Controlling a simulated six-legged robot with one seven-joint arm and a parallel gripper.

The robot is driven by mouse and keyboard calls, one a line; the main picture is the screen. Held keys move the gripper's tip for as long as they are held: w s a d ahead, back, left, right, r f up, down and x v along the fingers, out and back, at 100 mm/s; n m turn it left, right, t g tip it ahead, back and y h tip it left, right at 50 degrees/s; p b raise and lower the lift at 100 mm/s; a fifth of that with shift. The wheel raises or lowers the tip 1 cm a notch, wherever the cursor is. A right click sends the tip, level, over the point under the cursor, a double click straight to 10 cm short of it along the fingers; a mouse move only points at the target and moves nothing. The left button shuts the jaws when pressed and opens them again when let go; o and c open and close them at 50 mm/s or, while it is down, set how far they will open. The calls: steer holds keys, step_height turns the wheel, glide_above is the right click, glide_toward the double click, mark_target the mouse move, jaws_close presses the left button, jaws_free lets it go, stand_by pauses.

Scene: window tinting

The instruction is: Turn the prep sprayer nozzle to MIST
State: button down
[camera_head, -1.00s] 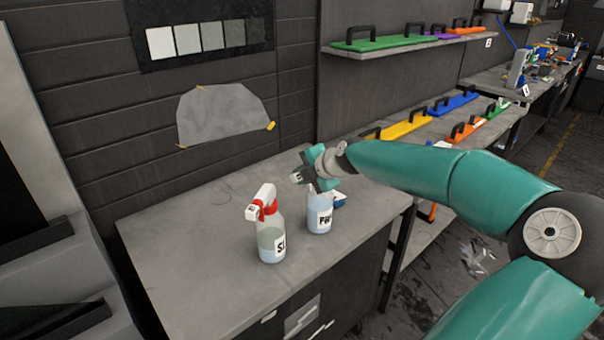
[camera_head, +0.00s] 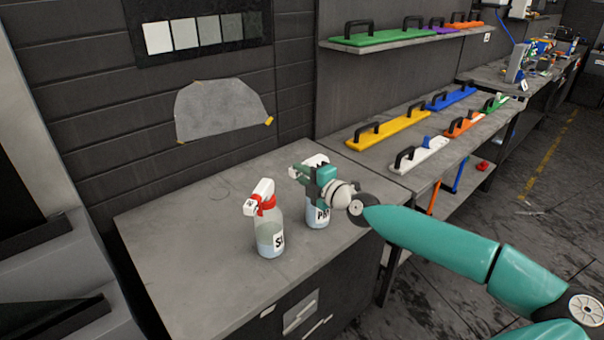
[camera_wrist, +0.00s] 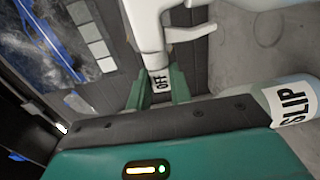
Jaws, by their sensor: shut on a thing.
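The prep sprayer (camera_head: 317,212) stands upright on the grey bench, its label partly readable as "PR". Its white head (camera_head: 316,160) shows above my gripper (camera_head: 301,174), which comes in from the right side and hides part of the bottle. In the wrist view, my gripper's two green fingers (camera_wrist: 159,88) are shut on the sprayer's white nozzle (camera_wrist: 160,74). The nozzle face between them reads "OFF".
The grey bench (camera_head: 190,240) is clear around the two bottles on the left and front. A shelf (camera_head: 385,177) at the right holds several coloured squeegee-like tools with black handles. A grey film sheet (camera_head: 220,110) is taped to the wall behind.

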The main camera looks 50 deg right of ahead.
stand_by(0.4)
steer(key=shift+f, duration=0.1)
steer(key=c, duration=1.2)
jaws_free()
steer(key=shift+c, duration=0.2)
steer(key=shift+s, duration=0.15)
steer(key=s+a, duration=0.1)
steer(key=s, duration=1.2)
steer(key=shift+s+a, duration=0.25)
